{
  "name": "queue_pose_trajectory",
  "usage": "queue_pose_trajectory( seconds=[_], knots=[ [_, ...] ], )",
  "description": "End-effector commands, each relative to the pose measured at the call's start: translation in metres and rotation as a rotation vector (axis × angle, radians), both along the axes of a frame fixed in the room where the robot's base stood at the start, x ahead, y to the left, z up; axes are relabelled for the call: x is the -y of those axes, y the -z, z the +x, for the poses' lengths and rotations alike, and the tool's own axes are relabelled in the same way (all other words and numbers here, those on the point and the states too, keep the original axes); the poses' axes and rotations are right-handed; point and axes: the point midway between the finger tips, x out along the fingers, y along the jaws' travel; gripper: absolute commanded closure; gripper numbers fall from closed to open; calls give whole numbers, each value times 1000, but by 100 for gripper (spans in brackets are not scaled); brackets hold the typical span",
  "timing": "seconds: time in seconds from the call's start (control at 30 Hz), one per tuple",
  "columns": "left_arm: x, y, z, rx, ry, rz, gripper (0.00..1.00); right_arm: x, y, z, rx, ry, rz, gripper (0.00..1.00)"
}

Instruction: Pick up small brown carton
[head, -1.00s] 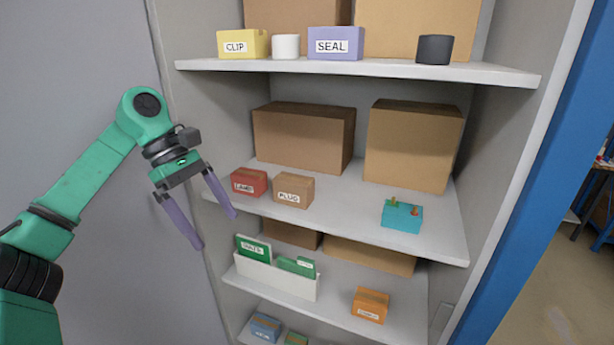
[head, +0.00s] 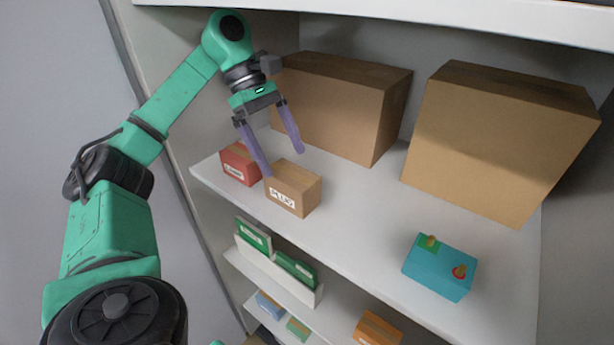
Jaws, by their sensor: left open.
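The small brown carton (head: 294,188) with a white PLUG label sits on the middle shelf near its front edge. My left gripper (head: 284,163) is open, its two purple fingers pointing down over the carton. The left finger overlaps the carton's left side in the head view, and the right finger is above and behind its top. I cannot tell whether either finger touches it. Nothing is held between the fingers. My right gripper is not in view.
A red box (head: 240,164) stands close to the left of the carton. Large brown boxes (head: 345,108) (head: 497,140) fill the back of the shelf (head: 375,215). A teal block (head: 439,268) with small knobs is at the right front. An upper shelf (head: 400,12) hangs above.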

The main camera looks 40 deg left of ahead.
Motion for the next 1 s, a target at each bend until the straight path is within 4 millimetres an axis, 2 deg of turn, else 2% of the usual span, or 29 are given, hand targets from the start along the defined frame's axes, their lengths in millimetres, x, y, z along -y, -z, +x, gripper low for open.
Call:
queue_pose_trajectory(
  seconds=[0.03, 0.1, 0.2, 0.33, 0.4, 0.67, 0.7, 0.77, 0.9, 0.93, 1.0],
  knots=[
    [3, 12, 0, -2, 2, 0, 0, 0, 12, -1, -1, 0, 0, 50],
    [8, 23, 0, -2, 5, 0, 0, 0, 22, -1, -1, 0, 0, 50],
    [13, 34, 1, -2, 3, -1, 0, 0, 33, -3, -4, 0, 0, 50],
    [22, 60, 4, -3, 4, -2, 0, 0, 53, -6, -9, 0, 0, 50],
    [27, 62, 3, -5, 2, 4, 0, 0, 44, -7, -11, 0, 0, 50],
    [31, 67, 4, 0, 1, 0, 0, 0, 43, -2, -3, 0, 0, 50],
    [31, 67, 4, 0, 1, 0, 15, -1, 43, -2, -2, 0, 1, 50],
    [31, 67, 4, -1, 0, 0, 38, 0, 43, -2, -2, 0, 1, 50],
    [31, 67, 4, 0, 1, 0, 92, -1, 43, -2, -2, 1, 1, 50],
    [31, 67, 4, 0, 1, 0, 100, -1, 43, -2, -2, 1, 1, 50],
    [31, 66, 4, 2, 1, -2, 100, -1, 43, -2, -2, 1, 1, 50]
  ],
)
